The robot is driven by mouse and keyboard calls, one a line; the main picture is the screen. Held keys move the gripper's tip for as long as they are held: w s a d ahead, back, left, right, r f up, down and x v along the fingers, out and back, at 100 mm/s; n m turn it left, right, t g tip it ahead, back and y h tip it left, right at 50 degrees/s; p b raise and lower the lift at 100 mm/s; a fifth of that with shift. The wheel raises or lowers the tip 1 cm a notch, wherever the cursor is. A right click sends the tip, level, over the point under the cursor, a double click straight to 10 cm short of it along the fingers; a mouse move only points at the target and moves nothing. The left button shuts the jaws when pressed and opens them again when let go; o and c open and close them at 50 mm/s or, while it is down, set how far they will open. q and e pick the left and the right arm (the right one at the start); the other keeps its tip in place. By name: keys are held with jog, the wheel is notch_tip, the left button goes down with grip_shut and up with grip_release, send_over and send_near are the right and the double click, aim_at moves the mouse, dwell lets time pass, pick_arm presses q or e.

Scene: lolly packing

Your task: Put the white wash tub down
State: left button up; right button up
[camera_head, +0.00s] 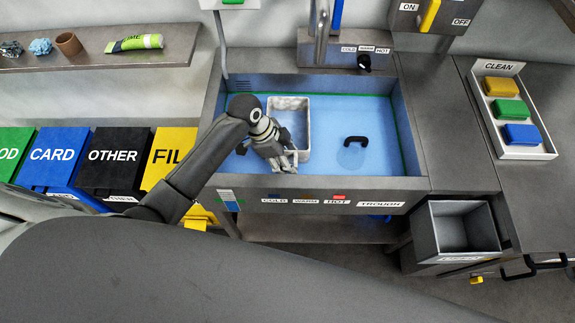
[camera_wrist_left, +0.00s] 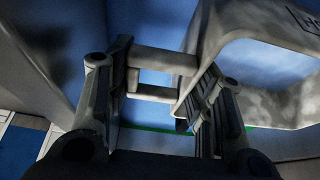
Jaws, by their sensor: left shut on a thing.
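The white wash tub (camera_head: 304,128) is a small, pale, open box in the left part of the blue trough (camera_head: 378,115). I cannot tell whether it touches the trough floor. My left gripper (camera_head: 287,157) reaches over the trough's front edge and is shut on the tub at its near side. In the left wrist view, pale bars of the tub run between the two fingers (camera_wrist_left: 166,85), and the tub's pale rim (camera_wrist_left: 215,30) rises to the right. My arm hides part of the tub's left side. My right gripper is not in view.
A dark handle (camera_head: 355,140) on a clear round piece sits in the trough, right of the tub. A tap (camera_head: 321,35) stands behind. A grey bin (camera_head: 455,230) hangs front right. A CLEAN tray (camera_head: 526,152) with coloured blocks lies right. Sorting bins (camera_head: 115,160) stand left.

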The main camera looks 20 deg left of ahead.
pick_arm(q)
notch_tip(320, 180, down, 7)
jog(key=shift+w+r+p, duration=0.1)
jog(key=shift+w+p, duration=0.05)
jog(key=shift+p, duration=0.15)
jog(key=shift+f, duration=0.25)
jog(key=shift+f, duration=0.1)
jog(key=o, duration=1.3)
jog(key=b+v, duration=0.1)
jog(key=v, duration=1.1)
